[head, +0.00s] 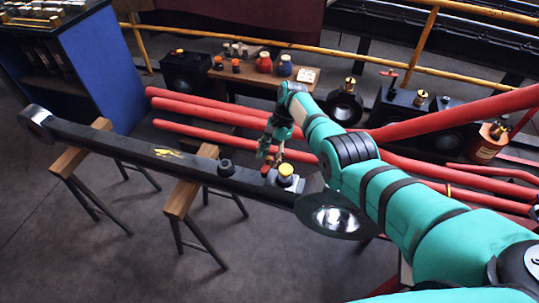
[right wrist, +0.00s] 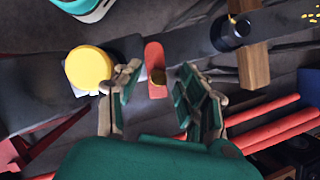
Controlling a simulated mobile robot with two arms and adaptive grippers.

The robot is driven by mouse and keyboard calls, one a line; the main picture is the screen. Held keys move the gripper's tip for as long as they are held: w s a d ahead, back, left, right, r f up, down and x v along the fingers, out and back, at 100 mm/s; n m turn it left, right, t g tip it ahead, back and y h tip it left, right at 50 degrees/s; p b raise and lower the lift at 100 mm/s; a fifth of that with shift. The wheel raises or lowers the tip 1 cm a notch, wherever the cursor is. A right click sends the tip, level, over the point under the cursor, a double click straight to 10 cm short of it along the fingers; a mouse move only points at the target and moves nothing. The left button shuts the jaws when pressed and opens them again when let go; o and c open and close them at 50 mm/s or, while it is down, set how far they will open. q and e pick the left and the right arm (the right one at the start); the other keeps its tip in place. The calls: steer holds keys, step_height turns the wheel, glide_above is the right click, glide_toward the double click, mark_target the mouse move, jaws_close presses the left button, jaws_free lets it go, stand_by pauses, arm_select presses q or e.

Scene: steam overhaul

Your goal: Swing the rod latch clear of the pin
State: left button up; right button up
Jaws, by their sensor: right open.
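A long dark rod (head: 150,150) lies across wooden-topped trestles. Near its right end, a yellow-capped pin (head: 286,169) stands on a pale block. Beside it is a small red latch (head: 268,169). My right gripper (head: 271,155) is over the rod by the latch. My left gripper is out of view.
A black cylinder (head: 225,167) stands on the rod left of the latch. Red pipes (head: 215,110) run behind the rod. A wooden bench (head: 240,78) with small jars is at the back. Trestles (head: 180,198) support the rod; open floor lies in front.

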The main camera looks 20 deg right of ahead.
steer(key=v, duration=1.2)
